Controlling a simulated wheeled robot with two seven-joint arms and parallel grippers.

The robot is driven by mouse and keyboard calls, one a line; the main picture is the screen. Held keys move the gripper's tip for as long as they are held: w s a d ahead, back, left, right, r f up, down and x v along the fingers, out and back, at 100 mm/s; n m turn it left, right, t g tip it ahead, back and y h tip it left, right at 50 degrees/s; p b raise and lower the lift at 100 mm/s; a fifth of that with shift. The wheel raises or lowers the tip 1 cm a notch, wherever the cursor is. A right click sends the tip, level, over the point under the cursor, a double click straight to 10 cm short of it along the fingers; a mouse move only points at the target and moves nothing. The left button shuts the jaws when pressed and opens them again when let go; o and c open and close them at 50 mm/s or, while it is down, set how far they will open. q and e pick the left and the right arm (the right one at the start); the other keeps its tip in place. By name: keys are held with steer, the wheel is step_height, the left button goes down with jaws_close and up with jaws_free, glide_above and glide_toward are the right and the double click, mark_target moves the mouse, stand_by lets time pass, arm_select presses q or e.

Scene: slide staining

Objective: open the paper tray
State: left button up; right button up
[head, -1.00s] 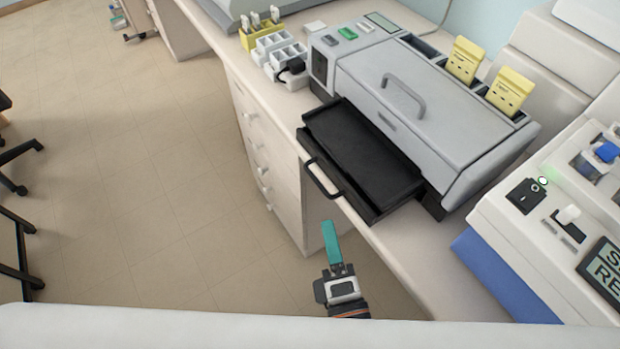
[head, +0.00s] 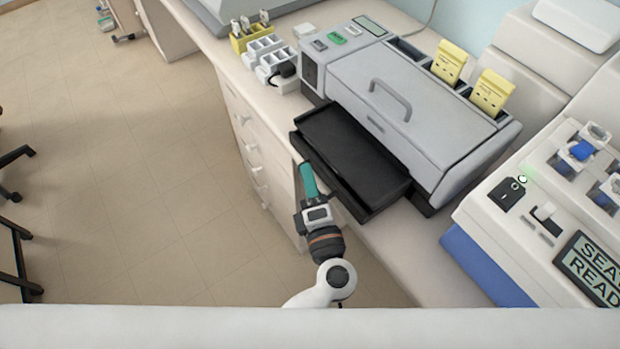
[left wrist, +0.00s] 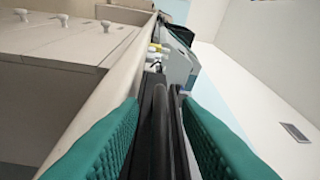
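The paper tray (head: 352,155) is a black, flat drawer sticking out from the front of the grey machine (head: 415,110). Its front handle is mostly hidden behind my left gripper in the head view. My left gripper (head: 307,178), with teal fingers, is at the tray's front edge, where the handle is. In the left wrist view the two teal fingers stand apart, with a dark bar (left wrist: 158,140), which looks like the handle, between them. Whether either finger touches the bar I cannot tell. My right gripper is not in view.
White drawers (head: 252,150) stand below the counter to the left. A white device with a display (head: 590,265) stands at the right. Yellow packets (head: 490,92) stand in slots on the machine.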

arm_select(q)
steer(key=shift+c, duration=0.2)
jaws_close()
steer(key=s+a+p, duration=0.3)
steer(key=s+a, duration=0.4)
steer(key=a, duration=0.2)
steer(key=shift+a, duration=0.2)
steer(key=shift+f, duration=0.1)
steer(key=shift+o, duration=0.2)
jaws_free()
